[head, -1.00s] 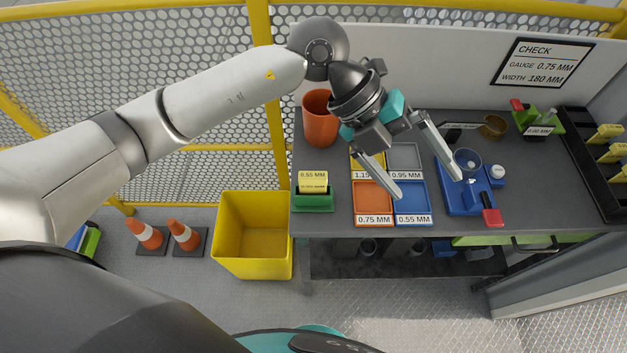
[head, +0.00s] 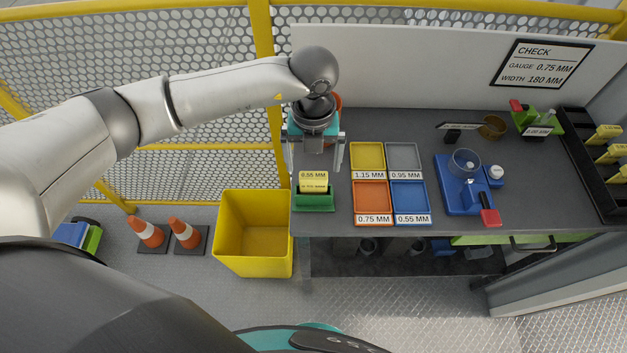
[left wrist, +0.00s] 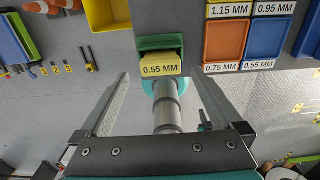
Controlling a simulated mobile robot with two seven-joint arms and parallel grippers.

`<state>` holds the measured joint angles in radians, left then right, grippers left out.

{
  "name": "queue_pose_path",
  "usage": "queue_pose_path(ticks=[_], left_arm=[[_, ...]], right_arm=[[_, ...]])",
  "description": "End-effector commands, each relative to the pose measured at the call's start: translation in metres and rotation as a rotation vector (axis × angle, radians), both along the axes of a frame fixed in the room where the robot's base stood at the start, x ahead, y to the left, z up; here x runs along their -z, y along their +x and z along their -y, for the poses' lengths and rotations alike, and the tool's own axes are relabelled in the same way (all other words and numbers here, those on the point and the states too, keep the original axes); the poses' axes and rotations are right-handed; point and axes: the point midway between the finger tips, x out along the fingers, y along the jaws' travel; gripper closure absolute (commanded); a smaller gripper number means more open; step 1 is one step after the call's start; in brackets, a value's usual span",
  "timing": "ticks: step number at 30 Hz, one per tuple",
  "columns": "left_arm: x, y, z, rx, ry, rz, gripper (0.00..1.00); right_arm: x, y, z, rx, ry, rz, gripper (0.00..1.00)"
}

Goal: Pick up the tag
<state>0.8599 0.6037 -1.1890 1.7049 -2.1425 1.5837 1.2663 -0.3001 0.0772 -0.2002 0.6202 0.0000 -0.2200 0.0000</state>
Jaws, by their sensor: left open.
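A yellow tag marked 0.55 MM (head: 313,178) sits in a green holder (head: 314,203) at the left front of the grey bench. In the left wrist view the tag (left wrist: 160,69) shows just beyond and between my fingertips, with the green holder (left wrist: 160,43) around its far side. My left gripper (head: 314,167) is open and empty, pointing down just behind and above the tag, with one finger to each side. I see no contact with the tag. My right gripper is not in view.
Orange, blue, yellow and grey labelled trays (head: 372,195) lie right of the holder. An orange cup (head: 336,101) stands behind my gripper, mostly hidden. A blue fixture (head: 452,198) stands farther right. A yellow bin (head: 254,235) is on the floor left of the bench.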

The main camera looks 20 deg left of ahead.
Motion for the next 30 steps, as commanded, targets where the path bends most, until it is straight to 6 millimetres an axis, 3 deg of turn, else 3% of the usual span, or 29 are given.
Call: queue_pose_path(ticks=[7, 15, 25, 30], left_arm=[[0.018, -0.001, 0.001, 0.002, -0.001, -0.002, 0.00], [0.055, -0.002, 0.001, 0.001, -0.002, -0.002, 0.00], [0.062, -0.002, 0.001, 0.002, -0.002, 0.001, 0.00], [0.061, -0.002, 0.001, 0.002, -0.002, 0.001, 0.19]], right_arm=[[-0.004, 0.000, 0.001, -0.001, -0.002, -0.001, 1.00], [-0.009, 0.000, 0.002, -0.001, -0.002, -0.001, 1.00], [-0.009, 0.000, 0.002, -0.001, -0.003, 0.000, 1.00], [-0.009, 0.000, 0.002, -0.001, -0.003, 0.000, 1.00]])
